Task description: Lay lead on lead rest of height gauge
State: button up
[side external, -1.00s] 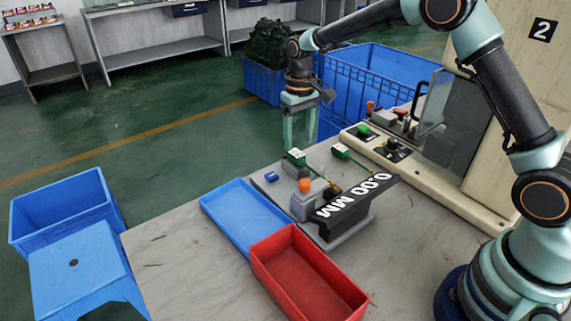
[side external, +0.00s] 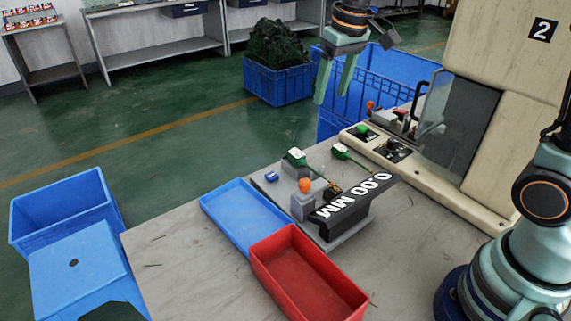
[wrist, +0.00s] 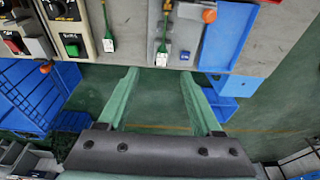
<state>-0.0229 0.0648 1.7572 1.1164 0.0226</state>
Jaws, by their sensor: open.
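The height gauge (side external: 331,231) stands on the bench with its black display reading 0.00 MM. One lead (side external: 297,157), with a green and white end, lies along the gauge's grey rest, its thin cable running toward the display; it also shows in the wrist view (wrist: 162,54). A second lead (side external: 341,150) lies beside it at the back of the bench, near the machine; it also shows in the wrist view (wrist: 108,43). My gripper (side external: 333,97) is open and empty, raised above and behind both leads. The wrist view shows nothing between its fingers (wrist: 159,75).
An orange knob (side external: 305,185) stands on the gauge. A blue tray (side external: 222,215) and a red bin (side external: 275,285) sit to its left and front. The machine (side external: 440,185) with a green button is at the right. Blue crates stand on the floor behind the bench.

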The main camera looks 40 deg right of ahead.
jog(key=s+d+t, duration=0.1)
jog(key=s+t, duration=0.2)
jog(key=s, duration=1)
jog(key=shift+s+f, duration=0.4)
jog(key=shift+f, duration=0.05)
